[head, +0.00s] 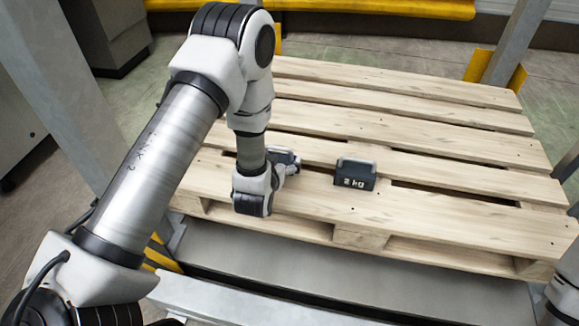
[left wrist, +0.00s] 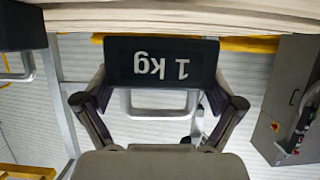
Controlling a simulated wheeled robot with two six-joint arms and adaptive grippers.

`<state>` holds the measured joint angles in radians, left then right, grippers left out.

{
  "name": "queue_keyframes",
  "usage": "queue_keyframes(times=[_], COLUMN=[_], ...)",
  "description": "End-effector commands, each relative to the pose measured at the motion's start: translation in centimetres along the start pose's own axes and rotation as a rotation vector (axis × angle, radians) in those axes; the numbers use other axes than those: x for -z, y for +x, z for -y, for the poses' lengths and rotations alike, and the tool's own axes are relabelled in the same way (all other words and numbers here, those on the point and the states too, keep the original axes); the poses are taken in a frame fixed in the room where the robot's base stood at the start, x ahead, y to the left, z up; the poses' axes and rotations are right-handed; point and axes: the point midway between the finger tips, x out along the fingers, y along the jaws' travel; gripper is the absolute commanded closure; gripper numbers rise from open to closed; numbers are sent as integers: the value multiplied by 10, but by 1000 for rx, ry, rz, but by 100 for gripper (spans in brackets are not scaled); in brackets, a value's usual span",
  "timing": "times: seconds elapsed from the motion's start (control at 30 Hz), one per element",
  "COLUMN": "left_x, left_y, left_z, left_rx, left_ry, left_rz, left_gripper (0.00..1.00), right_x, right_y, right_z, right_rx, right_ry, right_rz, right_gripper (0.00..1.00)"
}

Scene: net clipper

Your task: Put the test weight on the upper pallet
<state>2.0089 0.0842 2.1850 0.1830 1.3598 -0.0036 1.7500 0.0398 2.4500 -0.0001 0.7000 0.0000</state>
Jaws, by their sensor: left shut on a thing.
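The label appears upside down in the left wrist view. In the head view the same weight (head: 284,155) is mostly hidden behind my left wrist, at the pallet's left front part. I cannot tell if it touches the boards. A second dark weight marked 2 kg (head: 356,175) stands upright on the wooden pallet (head: 430,205), to the right of my left gripper (head: 285,168). My right gripper is out of view.
The pallet rests in a rack with grey uprights (head: 508,40) and a grey front beam (head: 270,300). Yellow guards (head: 478,65) stand by the posts. The boards behind and right of the 2 kg weight are clear. A grey cabinet (left wrist: 290,95) shows in the left wrist view.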

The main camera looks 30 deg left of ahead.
Motion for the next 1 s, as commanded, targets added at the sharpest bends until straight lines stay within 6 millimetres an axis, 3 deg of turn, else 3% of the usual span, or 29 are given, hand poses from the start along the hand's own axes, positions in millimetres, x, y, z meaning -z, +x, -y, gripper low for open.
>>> queue_keyframes(times=[0.03,0.23,0.57,0.6,1.0], left_x=[2,-31,-32,-34,-31], left_y=[3,15,16,16,13], left_z=[5,4,3,3,3], left_rx=[4,1,1,1,1], left_ry=[-4,0,-1,-1,0], left_rz=[-6,-4,-4,0,1], left_gripper=[76,76,76,3,0], right_x=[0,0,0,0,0], right_y=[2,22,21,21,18], right_z=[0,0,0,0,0], right_rx=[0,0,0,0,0], right_ry=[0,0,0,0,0], right_rz=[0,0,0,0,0], right_gripper=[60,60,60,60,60])
